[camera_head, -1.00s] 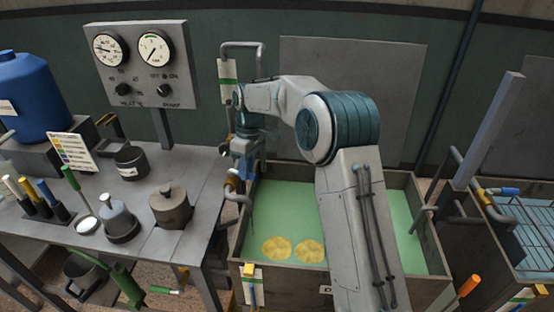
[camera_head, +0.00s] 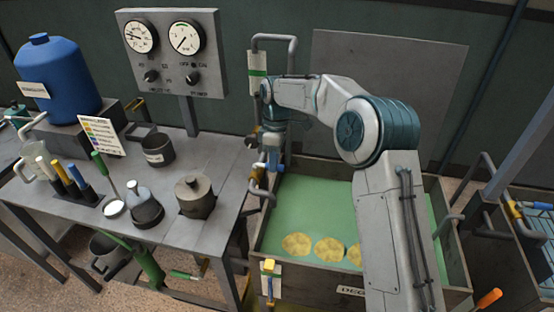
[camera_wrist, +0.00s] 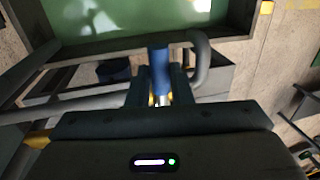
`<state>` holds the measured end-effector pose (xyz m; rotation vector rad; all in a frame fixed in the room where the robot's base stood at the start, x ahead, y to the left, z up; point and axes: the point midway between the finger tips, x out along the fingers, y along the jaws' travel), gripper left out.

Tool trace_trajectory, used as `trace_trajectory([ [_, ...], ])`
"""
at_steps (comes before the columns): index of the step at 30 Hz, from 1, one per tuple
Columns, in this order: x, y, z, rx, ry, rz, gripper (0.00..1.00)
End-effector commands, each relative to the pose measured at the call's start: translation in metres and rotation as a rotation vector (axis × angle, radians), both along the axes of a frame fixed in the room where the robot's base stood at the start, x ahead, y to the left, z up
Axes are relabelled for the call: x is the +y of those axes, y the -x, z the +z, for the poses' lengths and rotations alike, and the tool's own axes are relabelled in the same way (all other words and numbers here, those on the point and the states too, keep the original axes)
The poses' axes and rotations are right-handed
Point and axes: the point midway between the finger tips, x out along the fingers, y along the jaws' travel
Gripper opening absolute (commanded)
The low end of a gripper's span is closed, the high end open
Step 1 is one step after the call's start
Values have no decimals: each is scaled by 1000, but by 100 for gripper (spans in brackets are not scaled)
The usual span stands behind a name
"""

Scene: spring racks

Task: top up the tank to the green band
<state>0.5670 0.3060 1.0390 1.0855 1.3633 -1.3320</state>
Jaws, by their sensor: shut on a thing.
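The tank is an open, dark-walled trough (camera_head: 310,277) holding green liquid (camera_head: 320,200), with round yellow discs in it. A white plate with a green band (camera_head: 257,72) hangs by the bent pipe behind the tank's left corner. My gripper (camera_head: 272,160) is at the tank's left rear corner, low beside the pipework. In the wrist view my gripper (camera_wrist: 160,92) is shut on a blue handle (camera_wrist: 160,62), beside a curved grey pipe. The tank's edge lies beyond it. My arm covers the tank's right part. The liquid level against the band cannot be told.
Left is a grey bench (camera_head: 100,203) with a blue drum (camera_head: 58,80), pots and colored-handled tools. A gauge panel (camera_head: 172,52) stands behind it. Another basin (camera_head: 530,235) stands at right.

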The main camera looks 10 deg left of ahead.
Motion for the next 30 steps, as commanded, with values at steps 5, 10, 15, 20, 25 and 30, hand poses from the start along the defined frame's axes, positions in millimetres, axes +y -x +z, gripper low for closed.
trace_trajectory([
  [5, 1, -1, 2, -5, -4, 0, 39],
  [10, -1, -1, 1, -3, -3, -3, 41],
  [15, -1, -2, 3, -3, -2, -5, 41],
  [20, -1, -6, 19, -5, -3, -5, 41],
  [25, 0, -12, 54, -6, -5, -3, 41],
  [30, 1, -18, 88, -6, -5, -2, 41],
])
